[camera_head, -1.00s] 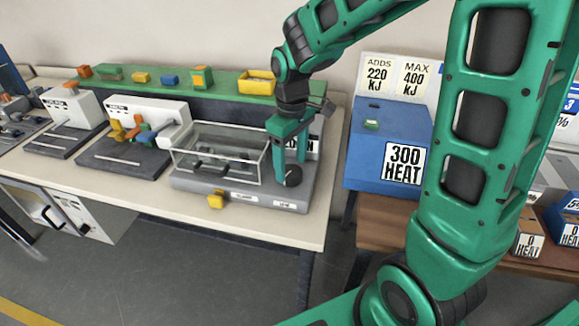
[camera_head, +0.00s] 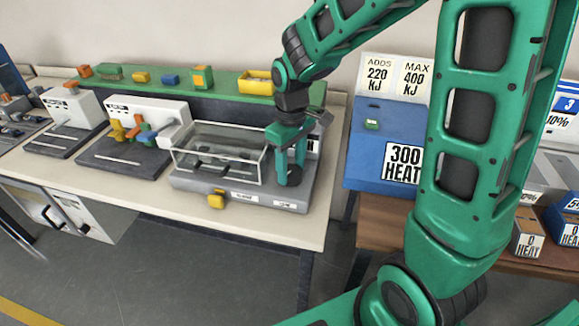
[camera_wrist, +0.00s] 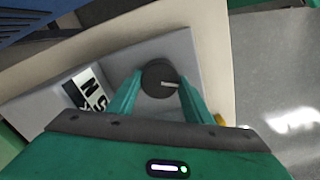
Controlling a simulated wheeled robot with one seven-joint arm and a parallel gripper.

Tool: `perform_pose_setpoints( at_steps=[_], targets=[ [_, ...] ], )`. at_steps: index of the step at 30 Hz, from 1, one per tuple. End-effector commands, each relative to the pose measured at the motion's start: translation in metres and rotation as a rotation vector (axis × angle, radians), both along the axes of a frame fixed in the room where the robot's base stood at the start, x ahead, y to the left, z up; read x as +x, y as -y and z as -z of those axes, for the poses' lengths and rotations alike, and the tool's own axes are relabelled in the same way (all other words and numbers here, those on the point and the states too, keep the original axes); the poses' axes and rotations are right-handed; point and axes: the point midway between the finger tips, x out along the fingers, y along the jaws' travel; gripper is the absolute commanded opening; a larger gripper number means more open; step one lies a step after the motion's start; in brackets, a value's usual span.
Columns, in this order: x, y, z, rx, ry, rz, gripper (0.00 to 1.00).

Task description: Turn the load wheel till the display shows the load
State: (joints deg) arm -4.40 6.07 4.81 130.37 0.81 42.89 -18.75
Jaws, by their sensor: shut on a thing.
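The load wheel is a dark round knob (camera_wrist: 158,74) with a pale pointer line, on the right part of a grey machine (camera_head: 190,185). In the wrist view the pointer line points to the right. My gripper (camera_head: 290,180) comes down from above, with its green fingers on either side of the knob, shut on it. In the head view the fingers cover much of the knob. The display (camera_wrist: 90,92) is a white panel with dark characters beside the knob. Only part of it shows, and its reading cannot be made out in full.
A clear-walled box (camera_head: 220,150) and a yellow knob (camera_head: 216,200) are on the same machine, left of my gripper. Further left stand white machines (camera_head: 130,112) on dark bases. A blue box (camera_head: 385,150) marked "300 HEAT" stands to the right, beyond the bench's edge.

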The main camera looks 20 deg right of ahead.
Motion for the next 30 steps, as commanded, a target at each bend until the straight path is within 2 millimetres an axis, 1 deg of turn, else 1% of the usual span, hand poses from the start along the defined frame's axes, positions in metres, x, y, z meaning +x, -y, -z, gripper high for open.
perform_pose_setpoints(
  at_steps=[5,13,14,15,16,25,28,30],
  targets=[
    [0.001,0.001,0.0,-0.001,0.002,0.076,0.23],
    [0.001,0.001,-0.001,-0.001,0.002,0.081,0.23],
    [0.001,0.001,-0.001,-0.001,0.002,0.081,0.5],
    [0.001,0.001,-0.001,-0.001,0.002,0.081,0.6],
    [0.001,0.001,-0.001,-0.001,0.002,0.081,0.64],
    [0.001,0.001,-0.001,-0.001,0.001,0.079,0.64],
    [0.001,0.0,-0.007,0.0,0.002,0.079,0.64],
    [0.002,0.0,-0.016,0.0,0.004,0.079,0.64]
  ],
)
